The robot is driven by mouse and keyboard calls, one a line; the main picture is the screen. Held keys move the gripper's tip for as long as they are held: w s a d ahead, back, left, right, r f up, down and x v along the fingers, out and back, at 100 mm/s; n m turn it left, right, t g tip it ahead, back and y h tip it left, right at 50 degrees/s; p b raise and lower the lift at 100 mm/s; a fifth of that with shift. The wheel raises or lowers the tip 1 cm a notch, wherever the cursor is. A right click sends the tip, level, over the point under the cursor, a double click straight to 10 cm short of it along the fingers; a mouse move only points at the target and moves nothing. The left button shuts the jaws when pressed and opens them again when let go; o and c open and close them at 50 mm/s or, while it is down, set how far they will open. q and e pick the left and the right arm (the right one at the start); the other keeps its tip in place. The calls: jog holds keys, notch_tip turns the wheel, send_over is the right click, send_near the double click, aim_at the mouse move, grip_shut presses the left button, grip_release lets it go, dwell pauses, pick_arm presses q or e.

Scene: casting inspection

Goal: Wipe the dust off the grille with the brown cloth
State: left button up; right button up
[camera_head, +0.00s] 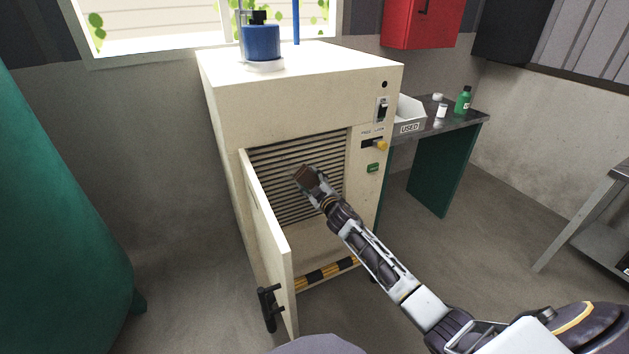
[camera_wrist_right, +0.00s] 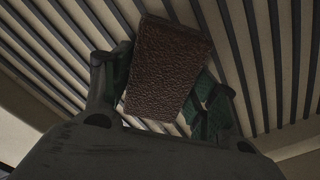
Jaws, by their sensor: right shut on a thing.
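The brown cloth (camera_head: 304,176) is a small folded pad held in my right gripper (camera_head: 312,182). In the right wrist view the cloth (camera_wrist_right: 166,66) sits between the two fingers of the right gripper (camera_wrist_right: 160,100), against the slats of the grille. I cannot tell whether it touches them. The grille (camera_head: 272,165) is a dark slatted panel in the front of a cream cabinet (camera_head: 290,105). Its slats also show in the right wrist view (camera_wrist_right: 245,50). Dust is too faint to make out. My left gripper is out of view.
The cabinet's door (camera_head: 268,235) stands open to the left of the grille, with a black handle (camera_head: 268,308). A blue container (camera_head: 262,43) stands on top. Floor in front is clear.

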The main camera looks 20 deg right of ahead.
aim_at(300, 183)
jog(key=shift+a+r, duration=0.15)
jog(key=shift+a, duration=0.25)
jog(key=shift+a, duration=1.65)
jog(key=shift+s+a, duration=0.1)
jog(key=shift+a, duration=0.05)
jog(key=shift+s+a, duration=0.15)
jog(key=shift+a, duration=1.25)
jog(key=shift+a, duration=0.15)
jog(key=shift+a+b, duration=0.55)
jog(key=shift+a, duration=0.95)
